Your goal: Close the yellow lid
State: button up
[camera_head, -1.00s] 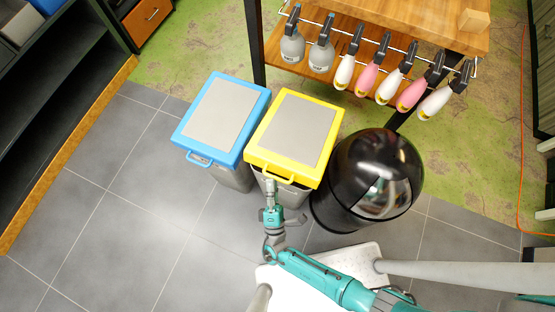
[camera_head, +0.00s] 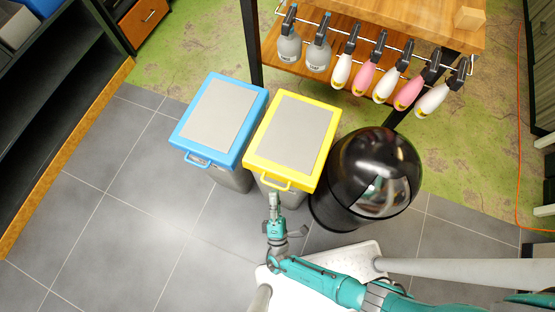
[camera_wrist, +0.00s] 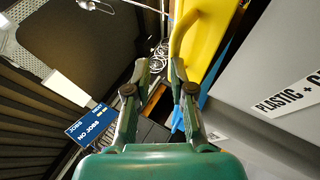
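The yellow lid (camera_head: 256,168) with a grey centre panel lies flat on its grey bin, and no gap shows under its front edge. Its yellow handle (camera_head: 273,183) sticks out at the front. My gripper (camera_head: 274,196) is just in front of the handle, apart from it as far as I can tell. In the wrist view the yellow lid (camera_wrist: 207,40) and its handle (camera_wrist: 178,38) are beyond the fingertips, up and right. My gripper (camera_wrist: 159,70) is open there, with nothing between its fingers.
A bin with a blue lid (camera_head: 217,112) stands close on the left. A black domed bin (camera_head: 368,175) stands close on the right. Spray bottles (camera_head: 368,78) hang from a wooden table behind. Grey tiled floor (camera_head: 130,215) is free at the front left.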

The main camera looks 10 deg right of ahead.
jog(key=shift+s+d+f, duration=0.1)
jog(key=shift+s+f, duration=0.55)
jog(key=shift+f, duration=0.3)
jog(key=shift+s+d+f, duration=0.1)
jog(key=shift+s+f, duration=0.55)
jog(key=shift+f, duration=0.3)
